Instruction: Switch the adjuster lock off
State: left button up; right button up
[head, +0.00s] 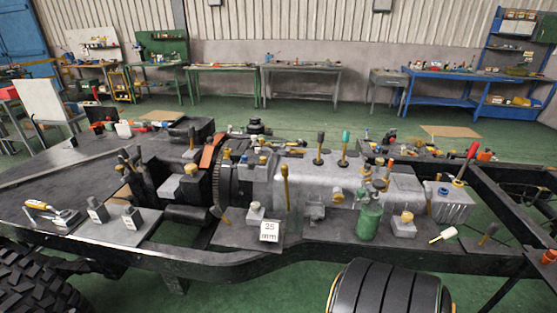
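None of the parts carries a readable name, so I cannot tell which is the adjuster lock. On the grey gearbox housing (300,178) stand a black-topped lever (320,143) and a green-topped lever (345,143), both upright. A tall brass-coloured lever (285,178) stands in front of the housing. A red-handled lever (470,158) tilts at the right end. Small grey blocks with knobs or switches (96,211) sit on the left plate. Neither of my grippers is in view.
A black chassis frame (150,262) spans the view, with tyres below it. A green bottle (369,218) and a "25 mm" sign (269,231) stand on its near side. Workbenches (300,69) line the back wall.

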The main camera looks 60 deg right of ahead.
aim_at(215, 211)
jog(key=z, duration=1.2)
